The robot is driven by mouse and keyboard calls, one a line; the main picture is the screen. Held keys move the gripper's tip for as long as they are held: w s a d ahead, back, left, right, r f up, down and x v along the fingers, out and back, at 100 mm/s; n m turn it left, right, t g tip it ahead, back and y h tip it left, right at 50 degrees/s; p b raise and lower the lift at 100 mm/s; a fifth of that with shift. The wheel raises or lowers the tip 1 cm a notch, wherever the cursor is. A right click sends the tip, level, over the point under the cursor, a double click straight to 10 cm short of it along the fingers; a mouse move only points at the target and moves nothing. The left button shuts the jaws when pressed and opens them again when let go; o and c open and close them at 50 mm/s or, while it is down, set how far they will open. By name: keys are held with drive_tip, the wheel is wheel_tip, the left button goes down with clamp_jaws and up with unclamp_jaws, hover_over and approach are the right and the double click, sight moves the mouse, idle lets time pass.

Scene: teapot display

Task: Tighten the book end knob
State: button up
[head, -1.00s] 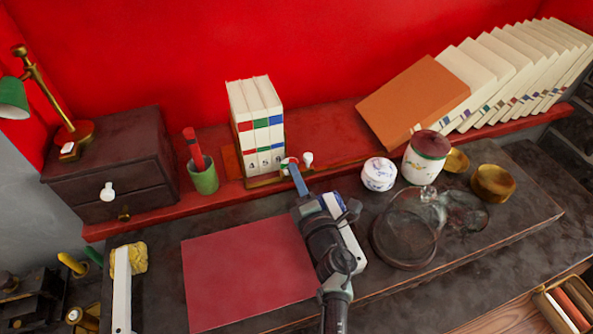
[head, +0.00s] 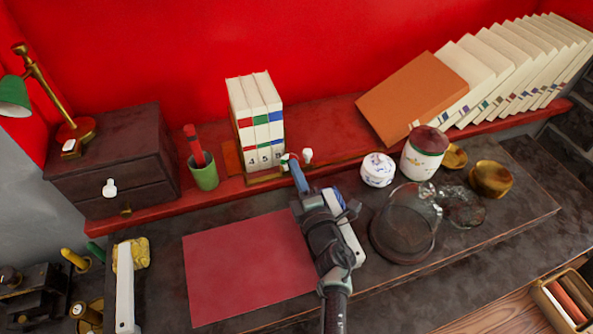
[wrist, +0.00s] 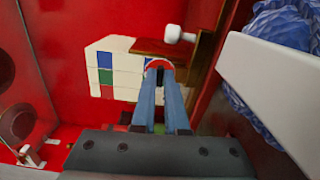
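The book end (head: 262,180) is a low brown wooden piece at the foot of three white books (head: 258,118) with red, green and blue bands. A white knob (head: 307,155) stands on its right part; the wrist view shows this knob (wrist: 175,34) beyond and right of my fingertips. My gripper (head: 293,164) reaches up to the book end, just left of that knob. In the wrist view its blue fingers (wrist: 159,72) lie close together, with a small red-and-white rounded thing right at their tips. I cannot tell whether it is between them.
A blue-and-white jar (head: 378,170), a lidded canister (head: 424,153) and a glass dome (head: 405,225) stand right of my arm. A green cup (head: 203,173) stands left. A red mat (head: 248,268) lies in front, clear on top.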

drive_tip(key=o, duration=0.4)
drive_tip(key=p+v, duration=0.3)
drive_tip(key=v, duration=1)
drive_tip(key=w+d+r+m+t+h, duration=0.2)
drive_tip(key=w+r+t, duration=0.1)
drive_tip(key=r, duration=0.7)
drive_tip(key=w+d+r+m+t+h, duration=0.2)
drive_tip(key=w+d+r+m, duration=0.1)
drive_tip(key=r, duration=0.8)
wheel_tip(320, 180, up, 19)
drive_tip(key=s+m+t+h, duration=0.25)
drive_tip(key=m+h, duration=0.25)
drive_tip(key=m, duration=0.3)
drive_tip(key=s+a+r+m+t+y, duration=0.1)
drive_tip(key=s+a+r+m, duration=0.2)
drive_tip(key=r, duration=0.4)
drive_tip(key=s+a+r+m+y, duration=0.1)
drive_tip(key=s+a+r+m, duration=0.2)
drive_tip(key=s+r, duration=0.3)
drive_tip(key=s+a+r+m+t+y, duration=0.1)
drive_tip(key=s+a+r+m, duration=0.2)
drive_tip(key=s+r, duration=0.2)
wheel_tip(320, 180, up, 4)
drive_tip(key=shift+s+a+f+t, duration=0.15)
drive_tip(key=shift+f+t, duration=0.1)
drive_tip(key=shift+t, duration=0.1)
